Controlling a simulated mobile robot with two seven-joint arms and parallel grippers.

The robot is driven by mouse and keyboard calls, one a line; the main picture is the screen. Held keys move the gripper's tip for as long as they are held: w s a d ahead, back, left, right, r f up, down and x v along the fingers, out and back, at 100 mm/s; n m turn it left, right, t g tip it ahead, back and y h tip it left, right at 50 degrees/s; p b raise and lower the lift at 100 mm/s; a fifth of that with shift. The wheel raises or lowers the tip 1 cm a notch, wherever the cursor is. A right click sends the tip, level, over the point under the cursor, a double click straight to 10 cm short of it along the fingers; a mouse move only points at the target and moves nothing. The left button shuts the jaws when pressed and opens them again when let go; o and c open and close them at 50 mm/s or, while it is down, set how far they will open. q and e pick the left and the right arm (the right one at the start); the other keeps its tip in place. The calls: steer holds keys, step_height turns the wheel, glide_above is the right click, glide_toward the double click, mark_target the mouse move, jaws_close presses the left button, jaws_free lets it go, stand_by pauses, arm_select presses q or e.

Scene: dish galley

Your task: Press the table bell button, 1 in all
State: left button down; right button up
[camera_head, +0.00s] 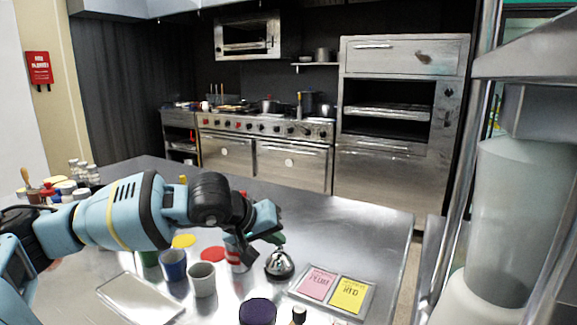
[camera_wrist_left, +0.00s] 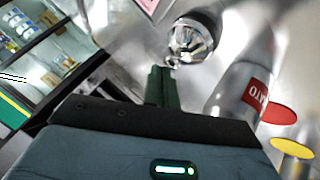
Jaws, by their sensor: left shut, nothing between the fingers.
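The silver table bell (camera_head: 280,266) stands on the steel counter, right of the middle of the counter items. It also shows at the top of the left wrist view (camera_wrist_left: 192,40). My left gripper (camera_head: 276,239) is shut and empty. Its green fingertips are just above and behind the bell in the head view. In the left wrist view the fingertips (camera_wrist_left: 162,78) point toward the bell's near edge; whether they touch it cannot be told. My right gripper is not in view.
A bottle with a red label (camera_wrist_left: 256,92) stands close beside the gripper. A blue cup (camera_head: 173,266) and a pale cup (camera_head: 202,281) stand left of the bell. A frame with pink and yellow cards (camera_head: 318,284) lies to its right. A purple-topped jar (camera_head: 257,312) is in front.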

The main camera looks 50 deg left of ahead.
arm_select(q)
steer(key=shift+f+b, duration=0.35)
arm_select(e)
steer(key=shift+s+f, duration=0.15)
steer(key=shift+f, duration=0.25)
arm_select(q)
steer(key=shift+r, duration=0.1)
stand_by(0.3)
steer(key=shift+s+d+r, duration=0.1)
steer(key=shift+r, duration=0.85)
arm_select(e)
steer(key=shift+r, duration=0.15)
